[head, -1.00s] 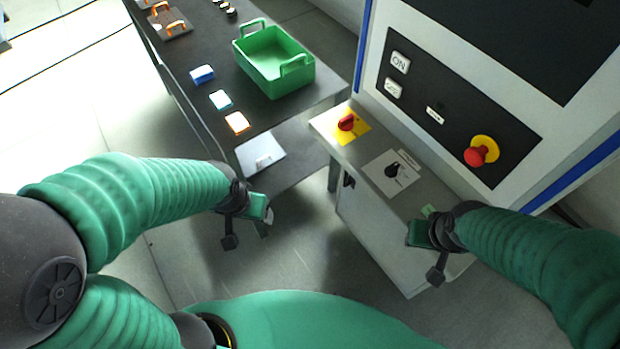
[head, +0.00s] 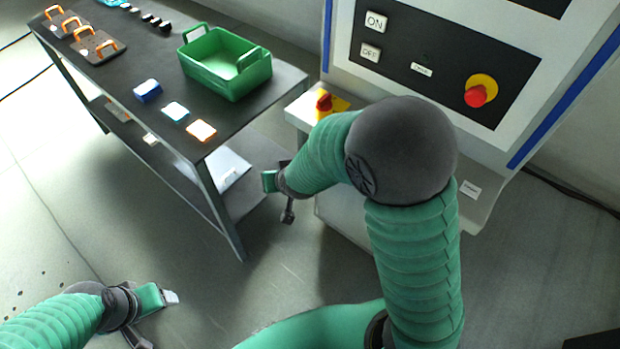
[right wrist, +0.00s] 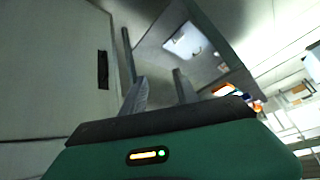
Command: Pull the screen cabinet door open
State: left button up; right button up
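The grey screen cabinet (head: 338,212) stands below the control panel in the head view, mostly hidden by my right arm. The right wrist view shows a flat pale door face (right wrist: 55,75) at the left, with a dark upright handle slot (right wrist: 103,70). The door looks shut. My right gripper (head: 269,182) is left of the cabinet front; in the wrist view its two fingers (right wrist: 153,62) are apart, empty, and to the right of the slot, not touching it. My left gripper (head: 168,297) is low at the left over the floor, far from the cabinet; its finger gap is unclear.
A dark table (head: 160,70) at the left carries a green basket (head: 225,65), orange-handled plates and small blocks; its leg stands close to my right gripper. A red rotary knob (head: 323,101) and a red emergency button (head: 476,95) are on the machine. Floor in front is clear.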

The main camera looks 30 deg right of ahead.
jog(key=w+d+f+m+t+h+b, duration=0.1)
jog(key=w+d+f+m+h+b, duration=0.15)
jog(key=f+b, duration=0.4)
jog(key=w+d+f+m+t+h+b, duration=0.1)
jog(key=w+d+f+h+b, duration=0.1)
jog(key=w+f+b, duration=0.45)
jog(key=w+d+f+m+t+h+b, duration=0.15)
jog(key=f+b, duration=0.25)
jog(key=f, duration=0.5)
jog(key=s+d+f+m+h+b, duration=0.3)
jog(key=s+d+f+h+b, duration=0.1)
jog(key=f+h+b, duration=0.4)
jog(key=shift+g, duration=0.45)
jog(key=b+x, duration=0.1)
jog(key=x, duration=0.4)
jog(key=b+x, duration=0.2)
jog(key=x, duration=0.4)
jog(key=b+x, duration=0.1)
jog(key=x, duration=0.4)
jog(key=shift+s+d+r, duration=0.1)
jog(key=shift+d+r, duration=0.35)
jog(key=shift+d, duration=0.15)
grip_shut()
